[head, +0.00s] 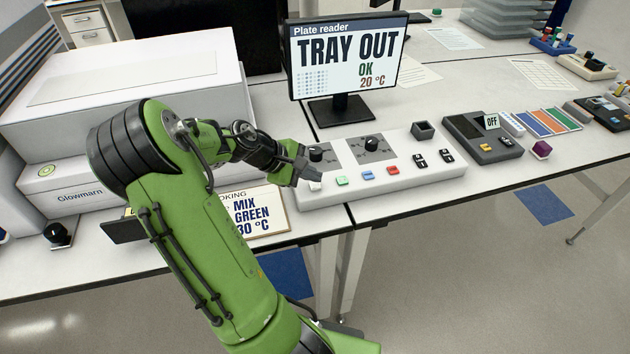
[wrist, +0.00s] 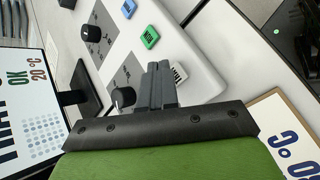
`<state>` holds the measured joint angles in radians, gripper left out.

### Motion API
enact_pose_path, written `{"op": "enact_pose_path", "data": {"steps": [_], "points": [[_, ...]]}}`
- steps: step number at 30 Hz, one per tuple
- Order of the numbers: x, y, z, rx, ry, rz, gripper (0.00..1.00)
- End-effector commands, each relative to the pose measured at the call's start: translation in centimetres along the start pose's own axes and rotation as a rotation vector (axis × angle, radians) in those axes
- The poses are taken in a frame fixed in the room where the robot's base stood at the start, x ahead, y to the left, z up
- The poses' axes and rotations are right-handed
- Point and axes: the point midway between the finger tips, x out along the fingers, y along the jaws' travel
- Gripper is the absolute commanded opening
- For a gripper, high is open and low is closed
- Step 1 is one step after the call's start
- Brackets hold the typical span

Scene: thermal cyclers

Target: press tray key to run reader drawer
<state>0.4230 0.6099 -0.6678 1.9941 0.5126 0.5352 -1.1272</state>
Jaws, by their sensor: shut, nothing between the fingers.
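The control panel (head: 390,186) is a long white sloped box on the bench. It carries a white key (head: 315,186), a green key (head: 342,180), a blue key (head: 367,175) and a red key (head: 393,170). I cannot read which is the tray key. My gripper (head: 300,174) is shut and empty at the panel's left end, close to the white key. In the wrist view the fingertips (wrist: 158,66) are beside the white key (wrist: 180,72), partly covering it; contact cannot be told. The monitor (head: 345,55) reads "TRAY OUT, OK, 20 °C". A dark drawer-like plate (head: 122,232) juts from the white Glowmarn machine (head: 80,190).
Two black knobs (head: 372,142) and (head: 316,154) stand on the panel behind the keys, with black rocker switches (head: 446,155) at right. A grey device (head: 482,138) marked OFF is farther right.

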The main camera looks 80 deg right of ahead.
Motion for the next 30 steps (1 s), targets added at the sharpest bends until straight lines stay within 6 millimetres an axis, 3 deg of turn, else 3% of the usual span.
{"op": "enact_pose_path", "data": {"steps": [10, 24, 30], "points": [[-0.2, 0.2, 0.2, 0.000, -0.001, 0.000, 0.00], [-3.5, 2.5, 2.5, 0.000, -0.001, 0.000, 0.00], [-3.6, 2.6, 2.7, 0.000, -0.001, 0.000, 0.00]]}}
